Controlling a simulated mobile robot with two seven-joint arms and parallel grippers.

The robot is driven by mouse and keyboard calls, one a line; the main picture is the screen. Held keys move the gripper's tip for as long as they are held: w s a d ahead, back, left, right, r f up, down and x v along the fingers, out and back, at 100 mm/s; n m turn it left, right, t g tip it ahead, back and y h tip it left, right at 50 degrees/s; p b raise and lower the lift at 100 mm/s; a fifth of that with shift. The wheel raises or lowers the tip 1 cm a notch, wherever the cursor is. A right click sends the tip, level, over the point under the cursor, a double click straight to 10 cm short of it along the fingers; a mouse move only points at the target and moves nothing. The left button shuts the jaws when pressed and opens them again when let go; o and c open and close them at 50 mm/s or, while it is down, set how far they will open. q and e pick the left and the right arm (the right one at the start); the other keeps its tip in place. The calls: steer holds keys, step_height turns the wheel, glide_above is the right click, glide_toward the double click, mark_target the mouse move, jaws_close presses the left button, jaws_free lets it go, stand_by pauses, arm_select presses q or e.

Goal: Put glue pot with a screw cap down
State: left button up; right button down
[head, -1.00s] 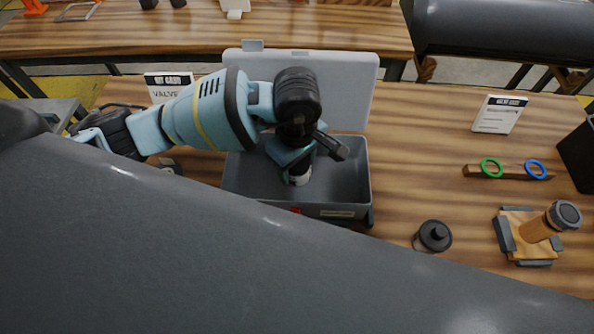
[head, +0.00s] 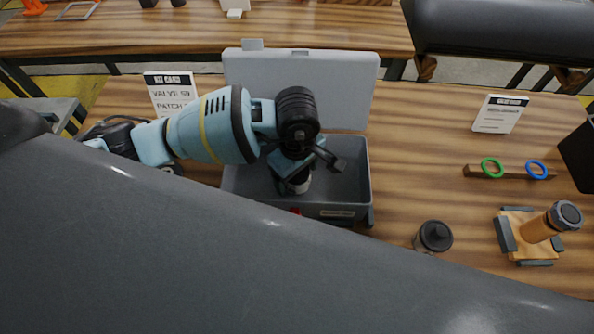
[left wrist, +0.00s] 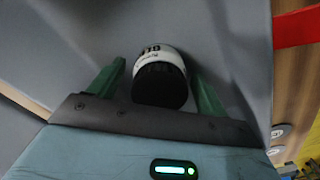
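The glue pot, white with a black screw cap (left wrist: 160,85), stands inside the grey open case (head: 345,205); its white side shows below my left gripper in the head view (head: 301,184). My left gripper (left wrist: 158,80) is low inside the case. Its green fingers are spread either side of the pot, with a visible gap at the left finger and a narrow one at the right. It also shows in the head view (head: 293,172). My right gripper is not in view.
The case's lid (head: 345,90) stands open at the back. A kit card (head: 170,92) stands behind my left arm. A dark lidded pot (head: 433,236), a wooden rack with green and blue rings (head: 510,173) and a wooden holder (head: 520,245) are to the right.

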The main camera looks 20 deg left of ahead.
arm_select(q)
steer(key=shift+r, duration=0.5)
step_height(320, 180, up, 11)
steer(key=shift+r, duration=0.2)
